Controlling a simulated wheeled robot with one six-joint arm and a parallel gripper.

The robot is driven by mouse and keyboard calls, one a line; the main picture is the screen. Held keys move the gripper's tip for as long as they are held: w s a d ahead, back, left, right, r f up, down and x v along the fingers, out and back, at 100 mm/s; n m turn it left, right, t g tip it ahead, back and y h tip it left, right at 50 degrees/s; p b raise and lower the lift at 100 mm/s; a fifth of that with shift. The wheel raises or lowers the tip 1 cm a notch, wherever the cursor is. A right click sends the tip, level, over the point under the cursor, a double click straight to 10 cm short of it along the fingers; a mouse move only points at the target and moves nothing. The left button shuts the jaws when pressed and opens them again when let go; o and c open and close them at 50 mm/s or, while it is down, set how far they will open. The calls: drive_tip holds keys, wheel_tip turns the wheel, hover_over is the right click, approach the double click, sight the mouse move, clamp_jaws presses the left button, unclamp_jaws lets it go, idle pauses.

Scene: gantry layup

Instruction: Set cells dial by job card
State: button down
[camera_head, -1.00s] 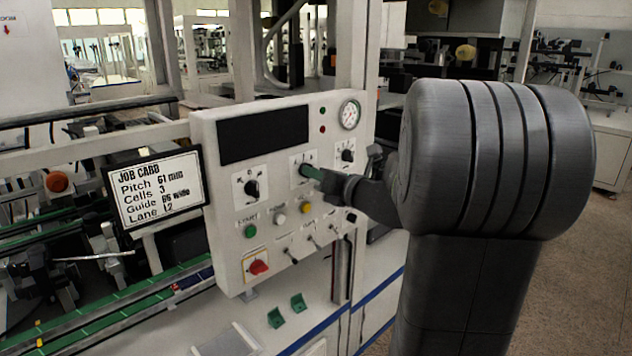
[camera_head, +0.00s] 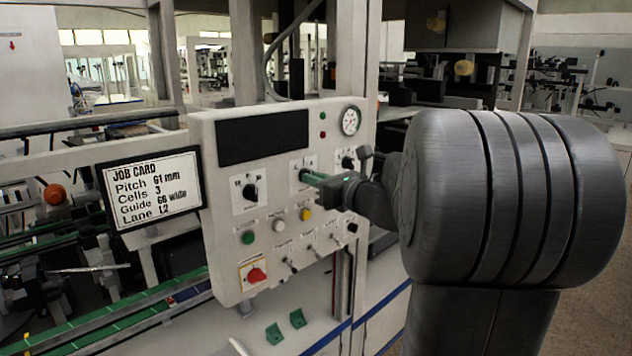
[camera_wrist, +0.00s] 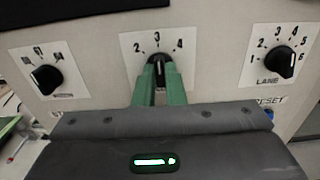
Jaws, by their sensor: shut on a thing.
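The middle dial (camera_wrist: 158,70) has a black knob and a white plate marked 2, 3, 4. Its white pointer line is up, toward the 3. The dial's name is hidden behind my gripper. My gripper (camera_wrist: 159,84) has green fingers, shut on the knob from both sides. In the head view my gripper (camera_head: 306,175) reaches the middle dial (camera_head: 299,163) from the right, and my arm covers the area right of it.
A left dial (camera_wrist: 47,79) and a LANE dial (camera_wrist: 280,62) flank the middle one. Above are a dark display (camera_head: 262,136) and a gauge (camera_head: 350,121).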

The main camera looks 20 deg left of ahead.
drive_tip(key=c, duration=1.5)
unclamp_jaws()
drive_tip(key=shift+d, duration=0.15)
drive_tip(key=b+v, duration=0.1)
drive_tip(key=v, duration=1.2)
drive_tip(key=shift+s+d+b, duration=0.2)
drive_tip(key=shift+d+b, duration=0.1)
drive_tip(key=p+x, duration=0.1)
drive_tip(key=x, duration=1.3)
drive_tip(key=shift+p, duration=0.35)
